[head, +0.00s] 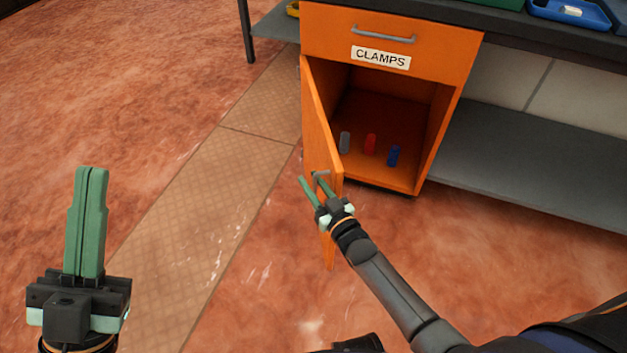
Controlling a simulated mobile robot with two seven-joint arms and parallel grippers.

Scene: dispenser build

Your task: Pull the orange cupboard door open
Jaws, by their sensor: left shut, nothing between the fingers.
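The orange cupboard door (319,125) stands swung open toward me, hinged at the cupboard's left side and seen nearly edge-on. Its grey handle (321,174) is near the door's free edge. My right gripper (312,180) is at this handle with its green fingers spread apart. One finger is left of the door and the other overlaps the handle; I cannot tell whether they touch it. My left gripper (90,172) is shut and empty, pointing up at the left over the floor, well away from the cupboard.
Inside the orange cupboard (440,130) stand a grey clamp-like piece (344,142), a red one (370,144) and a blue one (393,155). A drawer labelled CLAMPS (390,35) above is closed. A grey shelf (530,160) runs to the right. The floor at left is clear.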

